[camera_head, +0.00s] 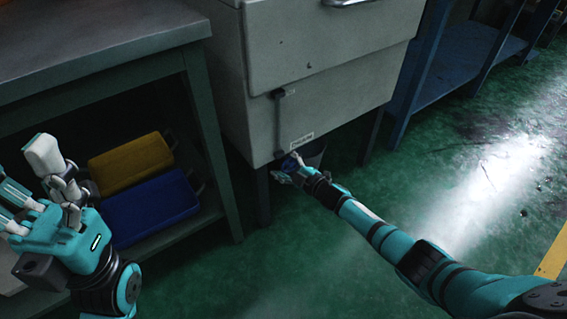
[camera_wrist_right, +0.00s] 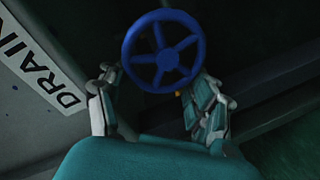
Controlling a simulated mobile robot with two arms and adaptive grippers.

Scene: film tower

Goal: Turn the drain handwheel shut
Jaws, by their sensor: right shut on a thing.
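The drain handwheel (camera_wrist_right: 163,51) is a blue spoked wheel at the top middle of the right wrist view. In the head view only a small blue part of the handwheel (camera_head: 290,164) shows, under the grey cabinet's lower edge. My right gripper (camera_head: 285,174) is at the handwheel. In the right wrist view the fingers of my right gripper (camera_wrist_right: 160,88) are on either side of the wheel's lower rim, shut on it. My left gripper (camera_head: 40,190) is raised at the left with nothing seen in it; its fingers are spread.
A grey cabinet (camera_head: 330,65) stands above the wheel, with a DRAIN label (camera_wrist_right: 42,62) beside it. A dark bucket (camera_head: 313,152) is behind the wheel. A bench (camera_head: 90,45) at left holds a yellow bin (camera_head: 130,160) and a blue bin (camera_head: 150,208). Floor at right is clear.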

